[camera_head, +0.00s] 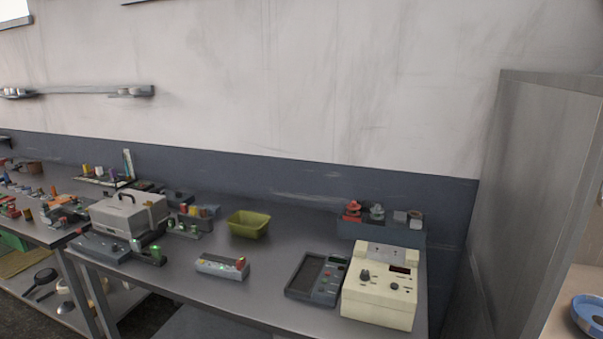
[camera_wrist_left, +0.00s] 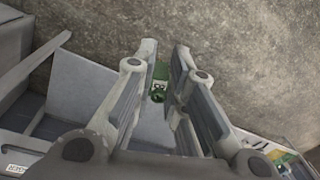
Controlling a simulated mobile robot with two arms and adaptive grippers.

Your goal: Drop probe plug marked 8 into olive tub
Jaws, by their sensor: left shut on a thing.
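My left gripper (camera_wrist_left: 160,82) shows only in the left wrist view. It is shut on a small green plug (camera_wrist_left: 158,92), which sits between the fingertips. Any mark on this plug is too small to read, so I cannot tell whether it is the one marked 8. The olive tub (camera_head: 245,231) stands on the grey workbench in the head view, near the wall, and looks empty. Neither gripper shows in the head view, so where the left one is relative to the tub cannot be told.
On the bench (camera_head: 205,289) are a grey case (camera_head: 126,217), a small block with coloured lamps (camera_head: 222,267), a dark meter (camera_head: 317,278) and a cream instrument (camera_head: 380,297). A rack with red and grey parts (camera_head: 380,230) stands behind. A tall grey panel (camera_head: 525,190) rises at right.

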